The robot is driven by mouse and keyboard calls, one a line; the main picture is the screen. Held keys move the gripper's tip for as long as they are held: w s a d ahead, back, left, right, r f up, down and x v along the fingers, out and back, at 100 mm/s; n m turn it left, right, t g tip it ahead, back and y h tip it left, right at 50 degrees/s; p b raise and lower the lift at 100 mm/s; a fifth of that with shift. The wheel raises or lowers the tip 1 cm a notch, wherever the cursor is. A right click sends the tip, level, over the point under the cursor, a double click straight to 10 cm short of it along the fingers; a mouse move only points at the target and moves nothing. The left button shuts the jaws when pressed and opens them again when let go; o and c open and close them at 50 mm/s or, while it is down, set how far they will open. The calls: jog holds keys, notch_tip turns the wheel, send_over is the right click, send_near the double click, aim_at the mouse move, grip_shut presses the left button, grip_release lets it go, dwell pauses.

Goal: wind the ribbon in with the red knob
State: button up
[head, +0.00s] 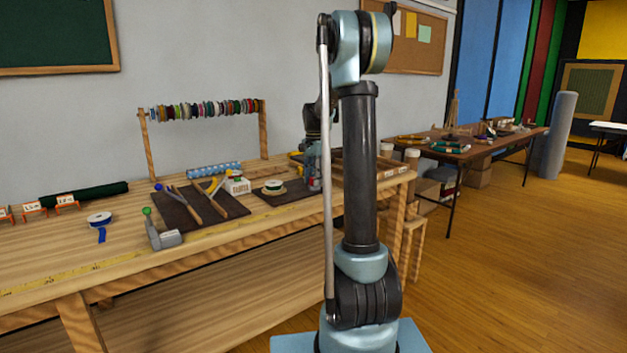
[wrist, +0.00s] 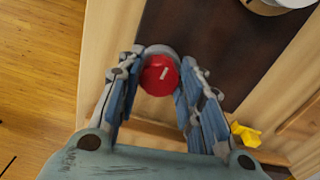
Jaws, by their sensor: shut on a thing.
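The red knob (wrist: 163,78) is round with a small pale mark on its face. It sits on a grey base between the two blue-padded fingers of my gripper (wrist: 161,66) in the wrist view. My gripper is shut on the knob. In the head view the knob is not clear, and my arm covers much of that part of the bench. A spool with green ribbon (head: 273,188) lies on a dark mat left of my gripper. The body of the winder and any ribbon tied to this knob cannot be made out.
A grey device with a green knob (head: 160,234) stands at the bench's front edge. A blue ribbon spool (head: 100,219) lies left of it. Tools (head: 208,199) lie on another dark mat. A yellow object (wrist: 245,134) is right of my gripper in the wrist view.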

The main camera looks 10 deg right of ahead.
aim_at(313, 178)
jog(key=m, duration=0.5)
jog(key=shift+w+a+m, duration=0.15)
jog(key=shift+a+m, duration=0.05)
jog(key=shift+m, duration=0.2)
dwell(0.4)
jog(key=o, duration=1.1)
jog(key=shift+d, duration=0.1)
jog(key=shift+c, duration=0.2)
jog(key=shift+r, duration=0.15)
notch_tip(313, 178, up, 12)
